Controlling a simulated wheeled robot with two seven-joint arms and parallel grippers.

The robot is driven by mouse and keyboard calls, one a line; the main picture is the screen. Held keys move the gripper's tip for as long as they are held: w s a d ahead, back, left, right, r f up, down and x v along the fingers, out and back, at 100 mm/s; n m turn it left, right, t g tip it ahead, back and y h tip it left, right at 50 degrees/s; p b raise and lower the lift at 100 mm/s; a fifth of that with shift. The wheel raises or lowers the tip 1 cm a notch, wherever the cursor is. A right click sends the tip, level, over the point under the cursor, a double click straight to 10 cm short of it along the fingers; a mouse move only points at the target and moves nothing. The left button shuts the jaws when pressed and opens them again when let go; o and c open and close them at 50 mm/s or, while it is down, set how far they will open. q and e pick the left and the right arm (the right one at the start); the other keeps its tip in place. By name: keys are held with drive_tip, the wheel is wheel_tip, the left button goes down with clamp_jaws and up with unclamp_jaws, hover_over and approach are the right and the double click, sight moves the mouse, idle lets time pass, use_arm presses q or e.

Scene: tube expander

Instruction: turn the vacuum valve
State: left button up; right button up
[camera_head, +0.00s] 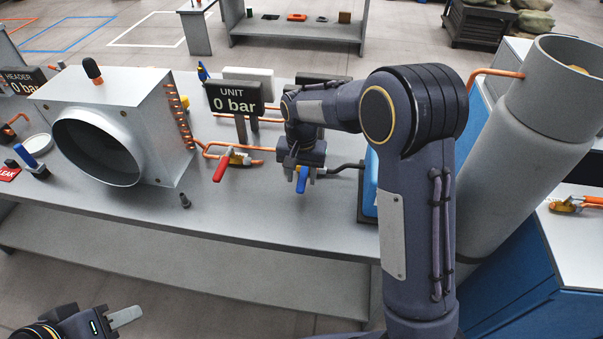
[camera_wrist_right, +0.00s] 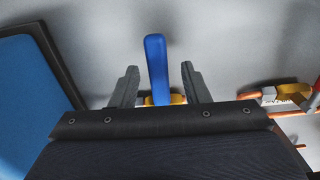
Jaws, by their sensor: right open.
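The vacuum valve has a blue lever handle (camera_head: 302,179) and sits on the bench right of centre in the head view. In the right wrist view the blue handle (camera_wrist_right: 156,68) stands between the two fingers, with a brass body (camera_wrist_right: 178,99) partly hidden below it. My right gripper (camera_head: 300,176) is at the valve, its fingers apart on either side of the handle; it also shows in the right wrist view (camera_wrist_right: 160,82), with gaps on both sides. My left gripper (camera_head: 125,317) is at the lower left, away from the bench; its finger gap is not clear.
A red-handled valve (camera_head: 222,166) sits left of my right gripper. The UNIT display (camera_head: 235,97) reads 0 bar. A grey metal box (camera_head: 165,120) with a round duct stands at left. A blue-faced box (camera_head: 370,185) is right of the valve. The bench front (camera_head: 250,220) is clear.

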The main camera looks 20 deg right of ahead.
sight(302, 179)
wheel_tip(302, 179, up, 7)
drive_tip(key=shift+r, duration=0.45)
idle(0.4)
